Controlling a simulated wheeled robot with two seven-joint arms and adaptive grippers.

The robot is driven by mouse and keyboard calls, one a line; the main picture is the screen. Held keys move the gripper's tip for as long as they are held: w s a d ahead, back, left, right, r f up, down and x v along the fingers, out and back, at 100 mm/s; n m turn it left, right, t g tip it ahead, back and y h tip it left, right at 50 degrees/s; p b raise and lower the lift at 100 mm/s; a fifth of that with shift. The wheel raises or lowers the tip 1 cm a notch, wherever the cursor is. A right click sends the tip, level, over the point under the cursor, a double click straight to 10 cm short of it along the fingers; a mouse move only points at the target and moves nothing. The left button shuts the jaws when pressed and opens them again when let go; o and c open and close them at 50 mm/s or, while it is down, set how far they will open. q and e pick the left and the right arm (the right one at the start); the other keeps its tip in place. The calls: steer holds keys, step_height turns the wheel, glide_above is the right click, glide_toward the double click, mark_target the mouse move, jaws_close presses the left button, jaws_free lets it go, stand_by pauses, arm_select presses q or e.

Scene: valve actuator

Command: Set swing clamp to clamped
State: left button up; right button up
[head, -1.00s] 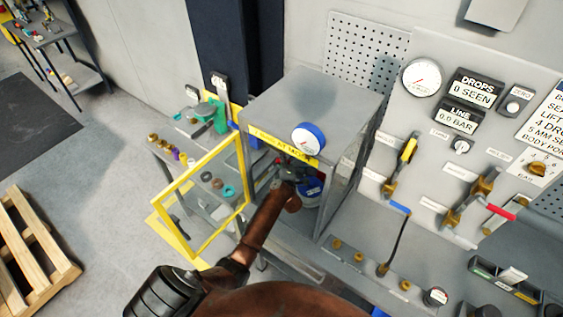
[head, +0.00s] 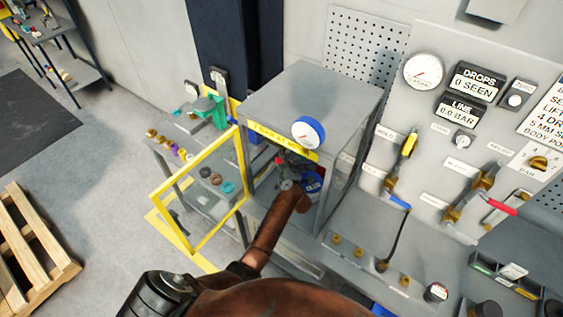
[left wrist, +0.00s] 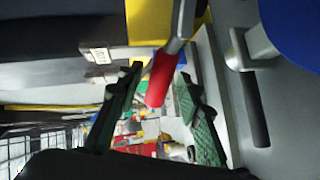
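A red-gripped lever handle (left wrist: 162,80) on a grey metal arm shows in the left wrist view; I take it for the swing clamp's handle. My left gripper (left wrist: 158,108) is open, with its green-padded fingers to either side of the red grip and visible gaps between. In the head view my left gripper (head: 290,170) reaches into the open-fronted grey cabinet (head: 310,95). The clamp is mostly hidden there by my gripper and the cabinet, and its setting cannot be told. My right gripper is not in view.
A dark-gripped lever (left wrist: 255,110) stands right of my fingers in the wrist view. The yellow-framed door (head: 207,190) stands open left of my arm. A gauge (head: 308,133) sits on the cabinet front. A valve panel (head: 440,130) is at the right.

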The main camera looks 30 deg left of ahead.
arm_select(q)
steer(key=v, duration=0.7)
steer(key=shift+s, duration=0.2)
